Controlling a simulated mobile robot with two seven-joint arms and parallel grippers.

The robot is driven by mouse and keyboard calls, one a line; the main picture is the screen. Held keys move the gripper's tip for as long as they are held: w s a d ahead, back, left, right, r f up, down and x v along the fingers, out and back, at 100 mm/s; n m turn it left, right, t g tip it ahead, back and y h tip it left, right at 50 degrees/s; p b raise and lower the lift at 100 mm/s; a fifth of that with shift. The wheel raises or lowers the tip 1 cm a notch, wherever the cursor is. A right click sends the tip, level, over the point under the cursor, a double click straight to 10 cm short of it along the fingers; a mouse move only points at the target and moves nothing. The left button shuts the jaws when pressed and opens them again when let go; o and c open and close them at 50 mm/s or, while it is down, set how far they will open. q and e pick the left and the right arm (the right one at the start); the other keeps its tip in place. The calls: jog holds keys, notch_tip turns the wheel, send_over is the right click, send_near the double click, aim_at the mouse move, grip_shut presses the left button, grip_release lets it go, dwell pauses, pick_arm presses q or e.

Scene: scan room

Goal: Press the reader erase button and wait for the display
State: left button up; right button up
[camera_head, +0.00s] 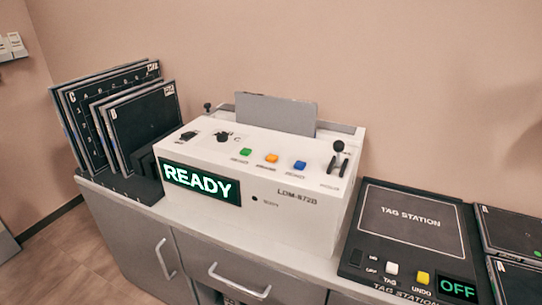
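The reader (265,180) is a white box on the counter, marked LDM-872B. Its front display (199,183) is lit and reads READY in green-white letters. On its sloping top are a green button (246,152), an orange button (271,158) and a blue button (300,165), with small labels too blurred to read surely, so I cannot tell which is erase. A grey plate (276,114) stands upright at the reader's back. Neither of my grippers is in view.
Dark plates (140,122) stand in a rack left of the reader. The tag station (411,231) lies to its right, with white and yellow buttons and a display (458,290) reading OFF. More dark cases (512,232) lie at the far right. Grey cabinets (238,270) are below.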

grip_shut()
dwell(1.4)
